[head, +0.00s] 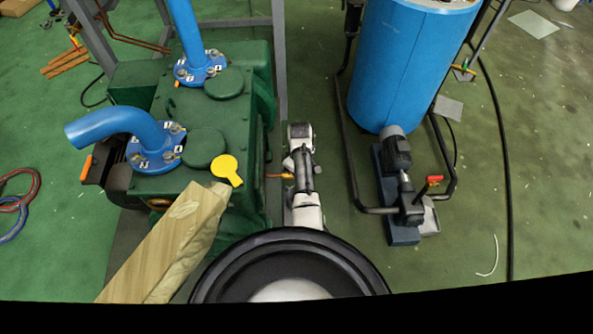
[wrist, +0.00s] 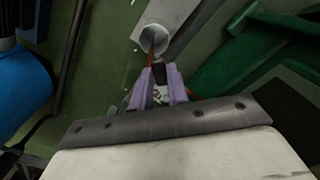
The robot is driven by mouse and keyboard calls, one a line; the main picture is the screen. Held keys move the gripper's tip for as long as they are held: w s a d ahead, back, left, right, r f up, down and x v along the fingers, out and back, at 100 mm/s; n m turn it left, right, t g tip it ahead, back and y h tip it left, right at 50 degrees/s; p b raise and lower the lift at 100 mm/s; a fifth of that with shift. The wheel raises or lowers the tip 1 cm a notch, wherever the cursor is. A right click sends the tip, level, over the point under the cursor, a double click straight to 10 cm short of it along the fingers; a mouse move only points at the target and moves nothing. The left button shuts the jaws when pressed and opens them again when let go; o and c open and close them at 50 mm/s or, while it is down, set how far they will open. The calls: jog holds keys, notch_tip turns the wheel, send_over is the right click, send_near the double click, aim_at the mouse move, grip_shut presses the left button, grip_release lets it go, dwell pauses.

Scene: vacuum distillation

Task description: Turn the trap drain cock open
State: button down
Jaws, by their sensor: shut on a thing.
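My gripper (wrist: 160,77) shows in the wrist view as two purple fingers, shut on a small dark part between their tips, most likely the trap drain cock's handle. A thin orange-brown pipe or lever (wrist: 151,49) runs just beyond the tips. In the head view my arm reaches down beside the green pump (head: 226,118), and its own wrist hides the fingers. A short copper and orange fitting (head: 280,176) sticks out from the pump's right side and meets my arm there. The cock's angle cannot be told.
A pale round cup-like opening (wrist: 154,38) lies beyond the fingers in the wrist view. To the right stand a blue tank (head: 408,70) and a small pump with a red-handled valve (head: 433,180). Floor at far right is mostly clear.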

jog(key=shift+w+d+n, duration=0.15)
jog(key=shift+w+n, duration=0.25)
jog(key=shift+n, duration=0.8)
jog(key=shift+w+d+n, duration=0.15)
jog(key=shift+w+n, duration=0.3)
jog(key=shift+n, duration=0.75)
jog(key=shift+w+d+n, duration=0.15)
jog(key=shift+w+n, duration=0.25)
jog(key=shift+n, duration=0.8)
jog(key=c, duration=1.4)
grip_release()
jog(key=shift+o, duration=0.2)
notch_tip(320, 180, up, 14)
jog(key=b, duration=0.1)
